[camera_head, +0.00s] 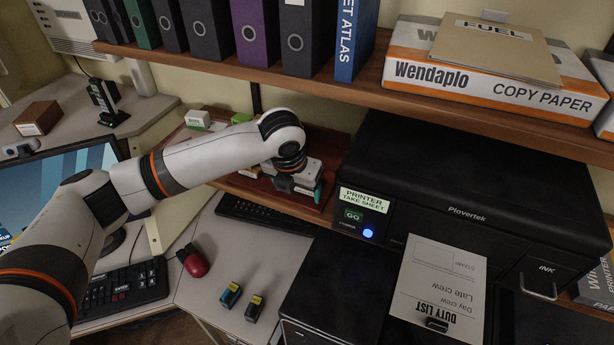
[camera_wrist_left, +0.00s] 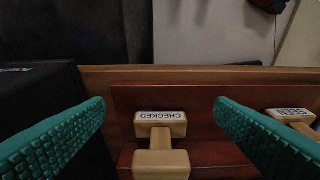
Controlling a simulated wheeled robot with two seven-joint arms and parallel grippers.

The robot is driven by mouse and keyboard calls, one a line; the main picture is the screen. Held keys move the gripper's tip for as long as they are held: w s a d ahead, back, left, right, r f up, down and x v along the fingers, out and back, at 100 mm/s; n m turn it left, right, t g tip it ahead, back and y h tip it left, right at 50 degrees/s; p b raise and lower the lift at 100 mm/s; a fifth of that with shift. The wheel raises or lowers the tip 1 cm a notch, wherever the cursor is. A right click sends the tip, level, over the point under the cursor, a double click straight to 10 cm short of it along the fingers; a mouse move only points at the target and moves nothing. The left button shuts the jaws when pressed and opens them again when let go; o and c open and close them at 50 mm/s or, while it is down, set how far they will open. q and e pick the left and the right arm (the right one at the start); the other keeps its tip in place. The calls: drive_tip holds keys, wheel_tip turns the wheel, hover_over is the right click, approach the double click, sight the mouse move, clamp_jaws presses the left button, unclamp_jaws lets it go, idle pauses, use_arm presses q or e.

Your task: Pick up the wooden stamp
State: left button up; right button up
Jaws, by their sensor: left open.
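A wooden stamp (camera_wrist_left: 162,160) with a white label reading CHECKED stands on a reddish-brown wooden tray (camera_wrist_left: 200,91) in the left wrist view. A second wooden stamp (camera_wrist_left: 294,117), its label partly covered by a finger, stands at the right edge. My left gripper (camera_wrist_left: 160,118) is open. Its teal fingers are on either side of the CHECKED stamp, apart from it. In the head view my left gripper (camera_head: 302,188) is over the tray below the shelf and hides most of what stands there. My right gripper is not in view.
The black printer (camera_head: 470,190) is close to the right of my left gripper. The shelf (camera_head: 290,78) with binders is above and behind it.

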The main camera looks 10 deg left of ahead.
use_arm(q)
drive_tip(key=w, duration=0.2)
drive_tip(key=w+p, duration=0.1)
drive_tip(key=shift+w+d+r, duration=0.15)
drive_tip(key=shift+d, duration=0.1)
drive_tip(key=w+f, duration=0.1)
drive_tip(key=w+f+p, duration=0.1)
drive_tip(key=shift+d+f, duration=0.25)
drive_tip(key=shift+f, duration=0.05)
drive_tip(key=shift+w+f, duration=0.15)
drive_tip(key=shift+f, duration=0.25)
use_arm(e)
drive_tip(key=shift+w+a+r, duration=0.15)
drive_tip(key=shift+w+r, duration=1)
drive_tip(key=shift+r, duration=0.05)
use_arm(q)
drive_tip(key=c, duration=1.1)
drive_tip(key=shift+o, duration=0.2)
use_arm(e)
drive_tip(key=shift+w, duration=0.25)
